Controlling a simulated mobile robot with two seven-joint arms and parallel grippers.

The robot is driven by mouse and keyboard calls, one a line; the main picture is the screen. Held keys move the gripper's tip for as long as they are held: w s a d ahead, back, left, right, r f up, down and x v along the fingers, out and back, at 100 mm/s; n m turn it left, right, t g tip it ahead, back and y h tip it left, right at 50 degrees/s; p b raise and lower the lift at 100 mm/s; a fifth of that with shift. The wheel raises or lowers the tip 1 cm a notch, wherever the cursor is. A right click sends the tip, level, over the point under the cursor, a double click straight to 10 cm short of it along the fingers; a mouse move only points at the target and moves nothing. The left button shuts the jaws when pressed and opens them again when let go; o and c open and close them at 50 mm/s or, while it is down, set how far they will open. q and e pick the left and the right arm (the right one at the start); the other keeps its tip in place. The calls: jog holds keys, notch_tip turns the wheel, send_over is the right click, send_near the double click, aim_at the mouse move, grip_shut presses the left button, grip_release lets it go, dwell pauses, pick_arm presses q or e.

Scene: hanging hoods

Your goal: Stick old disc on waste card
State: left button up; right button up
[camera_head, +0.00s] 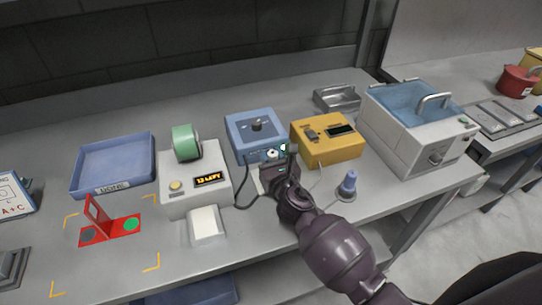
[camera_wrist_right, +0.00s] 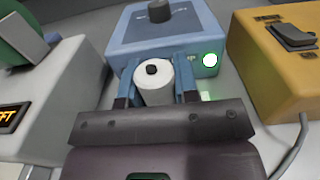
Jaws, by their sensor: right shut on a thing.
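My right gripper (camera_head: 280,163) is in front of the blue box with a knob. In the wrist view its fingers (camera_wrist_right: 153,88) are shut on a white cylinder (camera_wrist_right: 153,90) with a black centre, close to the blue box's front. A red stand (camera_head: 115,231) with an upright red plate lies on the table at the left. A green disc (camera_head: 131,224) sits on its right part and a dark grey disc (camera_head: 88,235) on its left part. I cannot tell which item is the waste card or the old disc. My left gripper is not in view.
The blue box (camera_head: 250,125) shows a lit green lamp (camera_wrist_right: 210,60). A yellow device (camera_head: 345,150) and blue-topped basin (camera_head: 412,110) stand right; a white machine (camera_head: 182,190) and blue tray (camera_head: 80,185) stand left. A blue-grey knobbed piece (camera_head: 348,184) stands near my right arm.

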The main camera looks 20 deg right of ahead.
dwell(0.5)
jog(key=shift+f, duration=0.2)
dwell(0.7)
jog(key=shift+r+p, duration=1.2)
jog(key=shift+r, duration=0.2)
jog(key=shift+r+p, duration=2.05)
jog(key=shift+p, duration=0.05)
